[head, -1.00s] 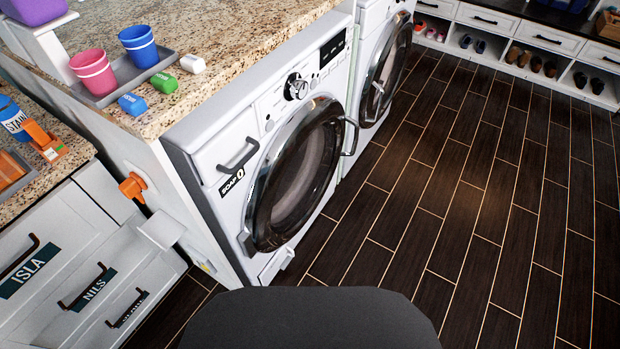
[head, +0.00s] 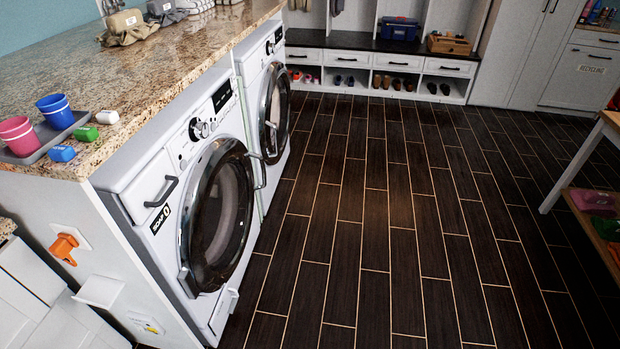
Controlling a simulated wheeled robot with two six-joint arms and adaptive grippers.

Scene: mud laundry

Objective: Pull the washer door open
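A white front-load washer (head: 168,222) stands at the left under a granite counter, with a SOAP drawer and a dial on its front. Its round door (head: 217,215) has a dark rim and glass and looks closed. A curved metal door handle (head: 262,171) sticks out on the door's right side. A second front-loader (head: 273,112) with a similar round door stands just beyond it. Neither of my grippers shows in the head view.
The granite counter (head: 150,75) holds a tray with a pink cup (head: 17,136) and a blue cup (head: 55,110), and small coloured blocks. The dark plank floor (head: 370,220) before the washers is clear. A shoe bench (head: 375,68) stands at the back and a wooden shelf at the right.

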